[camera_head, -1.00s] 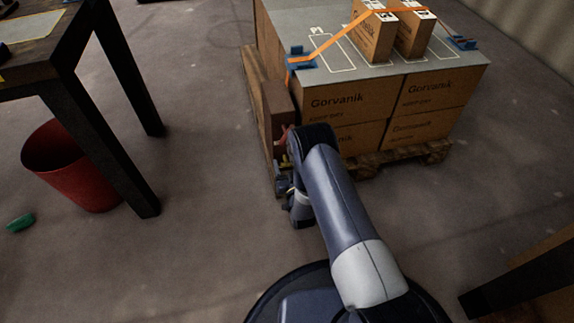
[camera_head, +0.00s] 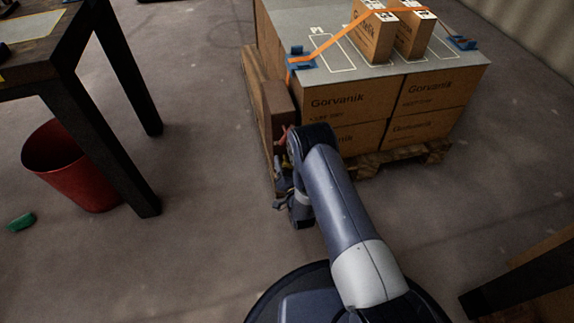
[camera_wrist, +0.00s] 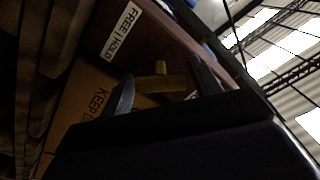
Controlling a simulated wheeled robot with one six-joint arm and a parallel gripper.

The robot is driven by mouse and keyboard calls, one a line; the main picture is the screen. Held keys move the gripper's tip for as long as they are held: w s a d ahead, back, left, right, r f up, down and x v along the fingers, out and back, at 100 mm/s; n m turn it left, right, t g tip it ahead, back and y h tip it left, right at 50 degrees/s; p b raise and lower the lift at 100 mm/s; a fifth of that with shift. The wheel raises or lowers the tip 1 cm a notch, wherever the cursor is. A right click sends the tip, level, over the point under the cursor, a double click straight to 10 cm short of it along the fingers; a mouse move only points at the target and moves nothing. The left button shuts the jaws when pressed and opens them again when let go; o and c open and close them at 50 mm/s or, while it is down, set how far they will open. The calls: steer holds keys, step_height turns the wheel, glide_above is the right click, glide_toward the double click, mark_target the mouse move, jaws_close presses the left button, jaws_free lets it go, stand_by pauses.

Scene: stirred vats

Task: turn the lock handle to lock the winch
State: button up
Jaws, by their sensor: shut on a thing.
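The lock handle (camera_wrist: 165,83) is a yellow bar with a short stub, seen in the wrist view in front of a brown board. My gripper (camera_wrist: 163,84) is shut on it, with one finger on each side. A white label (camera_wrist: 121,30) reading "FREE HOLD" is on the board (camera_wrist: 165,45) above the handle. Part of another label shows beside the right finger. In the head view my gripper (camera_head: 283,190) is at the brown board (camera_head: 278,108) on the pallet's near left corner. My arm hides much of it there. I cannot make out the winch body.
A pallet (camera_head: 400,155) bears cartons (camera_head: 350,100) under a grey top, with an orange strap (camera_head: 345,42) over two small boxes. A dark table (camera_head: 95,95), a red bin (camera_head: 70,170) and a green object (camera_head: 20,222) are at left. Floor between is clear.

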stand_by(0.3)
steer(key=o, duration=0.9)
steer(key=shift+s, duration=0.1)
